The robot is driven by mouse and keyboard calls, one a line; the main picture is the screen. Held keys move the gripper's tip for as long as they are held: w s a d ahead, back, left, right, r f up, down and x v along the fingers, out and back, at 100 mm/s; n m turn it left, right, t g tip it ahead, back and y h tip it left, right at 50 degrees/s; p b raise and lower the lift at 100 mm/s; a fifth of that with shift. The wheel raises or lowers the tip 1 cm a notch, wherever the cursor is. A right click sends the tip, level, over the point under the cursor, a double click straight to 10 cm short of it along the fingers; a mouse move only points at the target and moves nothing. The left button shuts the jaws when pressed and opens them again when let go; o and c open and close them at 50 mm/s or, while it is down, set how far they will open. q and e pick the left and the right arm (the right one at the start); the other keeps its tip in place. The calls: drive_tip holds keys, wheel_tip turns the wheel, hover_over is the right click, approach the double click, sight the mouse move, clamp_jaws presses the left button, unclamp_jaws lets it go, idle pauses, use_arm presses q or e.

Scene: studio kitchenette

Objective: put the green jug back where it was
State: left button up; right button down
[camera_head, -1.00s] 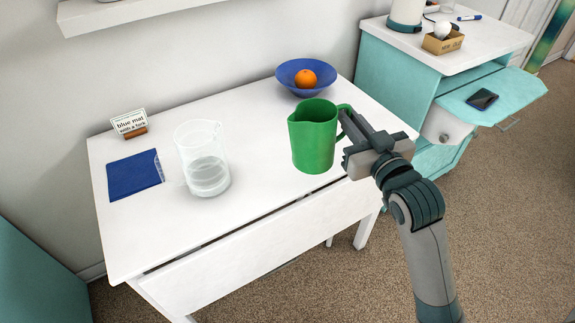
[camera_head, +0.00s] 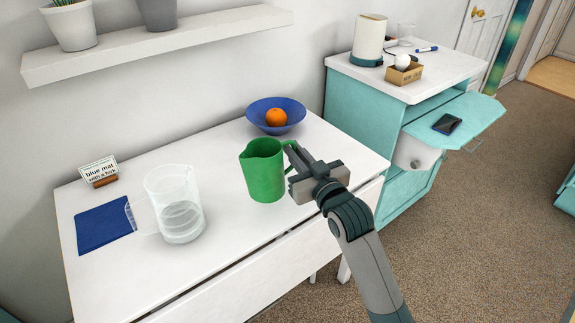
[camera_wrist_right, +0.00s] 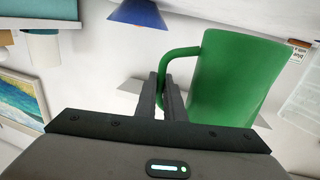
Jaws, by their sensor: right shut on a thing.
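My right gripper (camera_head: 296,160) comes from the right and is shut on the jug's handle. In the right wrist view, the closed fingers (camera_wrist_right: 168,98) meet the handle, with the jug's green body (camera_wrist_right: 235,80) beside them. My left gripper is not in view.
A clear beaker (camera_head: 178,210) with some liquid stands left of the jug. A blue mat (camera_head: 102,229) and a small sign (camera_head: 98,170) are further left. A blue bowl (camera_head: 262,110) with an orange (camera_head: 276,117) is behind the jug. A teal cabinet (camera_head: 365,120) stands right.

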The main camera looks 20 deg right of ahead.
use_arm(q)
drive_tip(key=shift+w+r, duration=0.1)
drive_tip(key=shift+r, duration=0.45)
use_arm(e)
drive_tip(key=w, duration=0.1)
drive_tip(key=f, duration=0.1)
drive_tip(key=w+a, duration=0.1)
drive_tip(key=shift+w+f, duration=0.25)
drive_tip(key=shift+w, duration=0.1)
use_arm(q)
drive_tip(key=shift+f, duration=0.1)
use_arm(e)
wheel_tip(320, 180, down, 3)
drive_tip(key=shift+d+f, duration=0.1)
drive_tip(key=shift+f, duration=0.45)
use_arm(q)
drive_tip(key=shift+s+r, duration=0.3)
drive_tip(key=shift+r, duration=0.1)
